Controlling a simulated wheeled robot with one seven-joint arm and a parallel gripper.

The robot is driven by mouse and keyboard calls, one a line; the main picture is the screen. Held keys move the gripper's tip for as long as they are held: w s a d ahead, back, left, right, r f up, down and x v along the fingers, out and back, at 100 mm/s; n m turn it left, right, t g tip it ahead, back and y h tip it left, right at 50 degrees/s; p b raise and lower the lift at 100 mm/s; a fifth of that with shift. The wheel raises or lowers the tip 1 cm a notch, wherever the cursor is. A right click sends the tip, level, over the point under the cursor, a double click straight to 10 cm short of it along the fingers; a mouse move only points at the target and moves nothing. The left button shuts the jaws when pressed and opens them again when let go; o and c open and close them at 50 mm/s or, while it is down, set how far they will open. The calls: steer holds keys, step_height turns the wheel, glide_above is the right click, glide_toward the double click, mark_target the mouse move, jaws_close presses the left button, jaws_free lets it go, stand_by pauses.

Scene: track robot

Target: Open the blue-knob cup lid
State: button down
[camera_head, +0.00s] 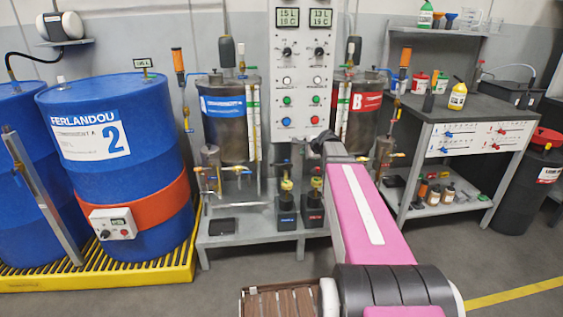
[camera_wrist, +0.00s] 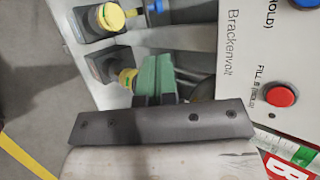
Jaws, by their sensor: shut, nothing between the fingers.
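The blue-marked cup (camera_head: 286,188) has a yellow top and sits on a dark base on the low bench, below the control panel. In the wrist view, a yellow-topped cup (camera_wrist: 110,17) at the upper left appears to be this one, with blue parts to its right at the top edge. My gripper (camera_wrist: 155,62) shows green fingers, shut and empty. They are apart from that cup and appear close to the second yellow-topped cup (camera_wrist: 127,78), partly hidden behind them. In the head view my arm hides most of the gripper.
The red-marked cup (camera_head: 316,186) stands just right of the blue-marked one. The control panel (camera_head: 302,70) rises behind, between tank A (camera_head: 224,130) and tank B (camera_head: 360,128). Blue drums (camera_head: 125,160) stand left. A grey workbench (camera_head: 450,115) stands right.

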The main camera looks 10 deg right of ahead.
steer(key=x, duration=1.4)
steer(key=shift+d, duration=0.1)
steer(key=shift+w+r+g, duration=0.1)
steer(key=shift+w+g, duration=0.2)
steer(key=shift+w, duration=0.1)
steer(key=shift+w+r+m+g, duration=0.25)
steer(key=shift+w+m+g, duration=0.05)
steer(key=shift+w+g, duration=0.75)
steer(key=shift+w, duration=0.75)
steer(key=shift+s, duration=0.1)
